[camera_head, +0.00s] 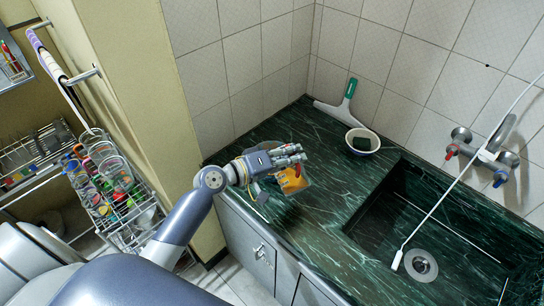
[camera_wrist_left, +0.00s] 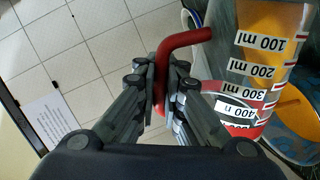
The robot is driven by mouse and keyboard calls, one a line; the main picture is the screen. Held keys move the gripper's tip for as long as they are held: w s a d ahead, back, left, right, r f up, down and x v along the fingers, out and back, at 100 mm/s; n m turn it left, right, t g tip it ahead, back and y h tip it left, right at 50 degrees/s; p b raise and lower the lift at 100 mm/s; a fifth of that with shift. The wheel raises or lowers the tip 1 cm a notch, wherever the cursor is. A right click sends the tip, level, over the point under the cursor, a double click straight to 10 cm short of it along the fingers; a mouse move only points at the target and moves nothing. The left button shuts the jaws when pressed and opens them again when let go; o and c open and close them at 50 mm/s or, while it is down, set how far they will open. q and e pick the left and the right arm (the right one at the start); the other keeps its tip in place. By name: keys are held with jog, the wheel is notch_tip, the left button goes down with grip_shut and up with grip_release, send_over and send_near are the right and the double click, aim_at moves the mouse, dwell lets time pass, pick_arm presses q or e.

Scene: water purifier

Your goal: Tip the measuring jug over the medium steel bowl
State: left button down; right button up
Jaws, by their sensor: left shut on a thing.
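The measuring jug (camera_wrist_left: 265,62) is clear, with black and white labels from 100 to 400 ml and a red handle (camera_wrist_left: 184,40). My left gripper (camera_head: 290,155) is shut on that handle above the left part of the counter; its fingers (camera_wrist_left: 160,95) also show in the left wrist view. Orange-yellow shows through and beside the jug. In the head view an orange patch (camera_head: 292,181) sits just under the fingers, partly hidden by them. A blue round-edged thing (camera_wrist_left: 288,148) lies at the lower right of the wrist view. I cannot make out a steel bowl. My right gripper is not seen.
The dark green counter (camera_head: 345,185) has a sunken sink (camera_head: 440,240) at right. A white bowl (camera_head: 375,137) with a dark sponge and a squeegee (camera_head: 340,108) stand at the back by the tiled wall. A filled wire rack (camera_head: 110,190) stands left.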

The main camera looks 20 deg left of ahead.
aim_at(301, 182)
pick_arm(q)
jog(key=shift+w+a+n+p, duration=0.3)
jog(key=shift+w+a+n, duration=0.1)
jog(key=shift+a+n, duration=0.1)
dwell(0.3)
